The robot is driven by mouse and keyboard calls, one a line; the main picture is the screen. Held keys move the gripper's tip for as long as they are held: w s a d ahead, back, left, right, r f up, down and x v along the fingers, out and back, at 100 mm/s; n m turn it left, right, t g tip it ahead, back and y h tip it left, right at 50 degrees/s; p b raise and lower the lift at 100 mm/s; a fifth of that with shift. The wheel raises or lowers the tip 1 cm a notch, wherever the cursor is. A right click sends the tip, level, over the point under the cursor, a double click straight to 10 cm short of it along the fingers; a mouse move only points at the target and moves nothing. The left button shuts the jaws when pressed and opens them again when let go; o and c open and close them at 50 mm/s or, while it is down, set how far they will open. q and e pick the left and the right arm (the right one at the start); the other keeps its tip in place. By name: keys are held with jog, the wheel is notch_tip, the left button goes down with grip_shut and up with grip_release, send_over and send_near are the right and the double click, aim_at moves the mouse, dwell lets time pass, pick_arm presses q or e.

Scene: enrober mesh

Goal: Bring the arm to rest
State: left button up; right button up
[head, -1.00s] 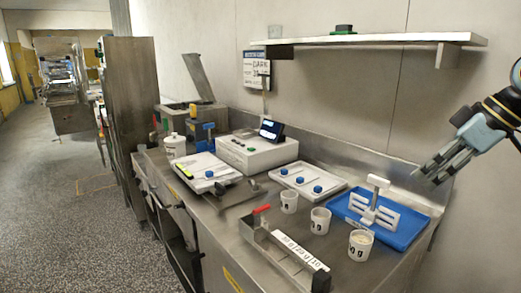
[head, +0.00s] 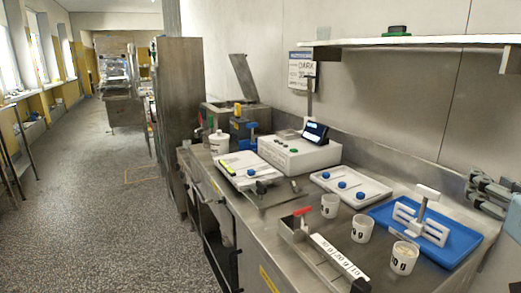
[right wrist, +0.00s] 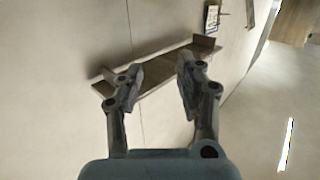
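My right gripper (head: 474,187) is at the right edge of the head view, to the right of the blue tray and near the wall. In the right wrist view its two fingers (right wrist: 158,82) stand apart with nothing between them, and the wall shelf (right wrist: 160,68) shows behind them. Most of the right arm is outside the head view. My left gripper is not in view.
The steel counter (head: 230,205) holds a blue tray (head: 462,238) with a white stand, several white cups (head: 362,228), a white tray (head: 375,186), a white control box (head: 298,152) and a red-handled metal trough (head: 290,228). Open floor (head: 90,200) lies left.

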jog(key=s+a+f+n+g+y, duration=0.2)
jog(key=s+a+f+g, duration=0.3)
jog(key=s+f, duration=0.5)
jog(key=s+a+f+n+g+y, duration=0.25)
jog(key=s+f+g, duration=0.55)
jog(key=s, duration=0.4)
notch_tip(320, 180, down, 28)
jog(key=d+f+m+g+b, duration=0.1)
jog(key=b, duration=0.4)
jog(key=s+d+f+g+b, duration=0.1)
jog(key=s+f+b, duration=0.3)
jog(key=s+f, duration=1.6)
notch_tip(320, 180, down, 3)
jog(key=shift+s+d+r+g, duration=0.15)
jog(key=shift+s+d+g, duration=0.05)
jog(key=shift+d+g, duration=0.15)
jog(key=shift+h, duration=0.25)
